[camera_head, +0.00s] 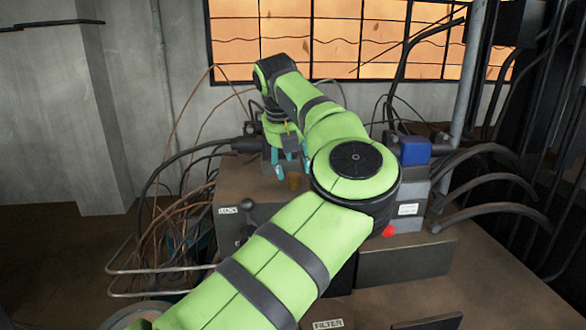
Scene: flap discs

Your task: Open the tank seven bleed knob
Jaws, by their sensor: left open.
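My left gripper (290,162) points down above the brown box (262,185), its teal fingers apart with nothing seen between them. A small brass-brown knob (293,181) stands on the box just below the fingers; I see no contact. A dark knob (243,234) sits on the box's front face, near a small white label (228,210). A red knob (389,230) shows just right of my arm's elbow. I cannot tell which of these is the tank seven bleed knob. My own left arm hides part of the box. My right gripper is out of view.
A blue block (414,150) sits on a grey unit (409,207) at the right, with thick black hoses (497,180) beyond. Loose cables and bent pipes (160,268) crowd the left. The brown surface at lower right (490,280) is mostly clear.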

